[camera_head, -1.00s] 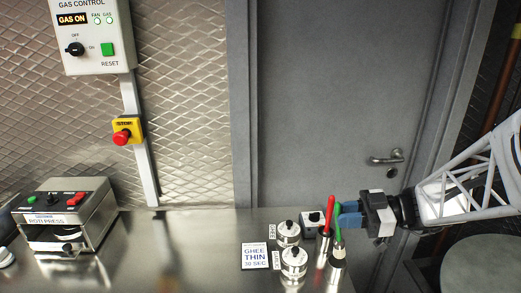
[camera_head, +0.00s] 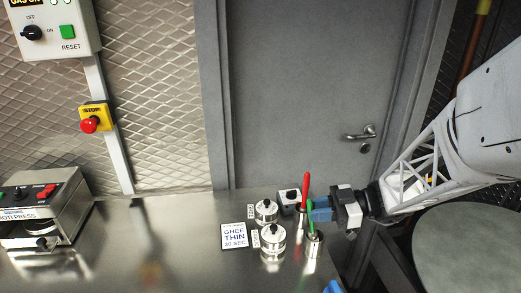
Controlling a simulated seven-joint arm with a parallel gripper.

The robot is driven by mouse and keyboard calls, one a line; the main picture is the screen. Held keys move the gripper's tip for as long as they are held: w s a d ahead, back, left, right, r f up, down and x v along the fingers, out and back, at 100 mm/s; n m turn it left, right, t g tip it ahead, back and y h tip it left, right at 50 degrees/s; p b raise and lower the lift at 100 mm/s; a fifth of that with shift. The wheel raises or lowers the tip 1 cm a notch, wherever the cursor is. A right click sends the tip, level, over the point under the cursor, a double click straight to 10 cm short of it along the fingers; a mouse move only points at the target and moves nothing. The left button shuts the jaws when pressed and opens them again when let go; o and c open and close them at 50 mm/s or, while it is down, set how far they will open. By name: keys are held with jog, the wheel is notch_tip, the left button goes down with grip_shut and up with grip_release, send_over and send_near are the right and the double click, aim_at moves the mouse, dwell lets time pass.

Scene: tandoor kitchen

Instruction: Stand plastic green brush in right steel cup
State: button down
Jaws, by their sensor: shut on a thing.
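The green brush (camera_head: 311,221) is upright with a slight tilt, at the right end of the steel counter. Its lower end meets the mouth of the right steel cup (camera_head: 313,256); how deep it sits inside I cannot tell. My gripper (camera_head: 318,210), with blue fingers, reaches in from the right and is shut on the green brush near its upper part. A red brush (camera_head: 306,188) stands just behind, in another steel cup (camera_head: 300,222) that is partly hidden by the green brush and fingers.
Two lidded steel pots (camera_head: 272,238) and a ghee sign (camera_head: 234,236) stand left of the cups. A small box with a black knob (camera_head: 289,197) is behind. A blue object (camera_head: 333,287) shows at the bottom edge. The counter's middle is clear.

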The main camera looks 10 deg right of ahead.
jog(key=shift+f, duration=0.35)
jog(key=c, duration=0.9)
grip_release()
jog(key=shift+c, duration=0.2)
jog(key=shift+d, duration=0.15)
jog(key=s+d+r, duration=0.1)
jog(key=d, duration=0.6)
jog(key=shift+d, duration=0.2)
dwell(0.6)
